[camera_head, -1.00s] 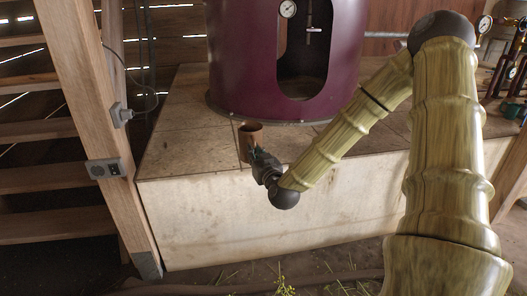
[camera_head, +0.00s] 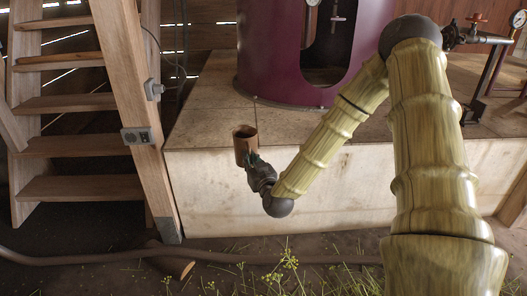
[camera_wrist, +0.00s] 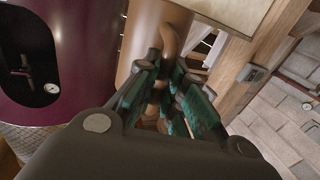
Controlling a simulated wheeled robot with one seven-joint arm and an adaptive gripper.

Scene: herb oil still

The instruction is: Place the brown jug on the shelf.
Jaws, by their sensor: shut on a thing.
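The brown jug (camera_head: 244,142) is upright at the front edge of the tiled platform in the head view. My gripper (camera_head: 253,163) is at its near side, shut on it. In the wrist view the jug (camera_wrist: 148,38) rises beyond the fingers, and its handle lies between the teal pads of my gripper (camera_wrist: 160,92). Whether the jug's base touches anything is hidden from me. I cannot make out the shelf for certain in these frames.
The tiled platform (camera_head: 200,118) carries a maroon still (camera_head: 270,55). A wooden post (camera_head: 140,90) with a socket box stands left of it, before open wooden steps (camera_head: 70,145). A hose (camera_head: 90,259) crosses the floor. Pipes and a gauge (camera_head: 518,19) are at the right.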

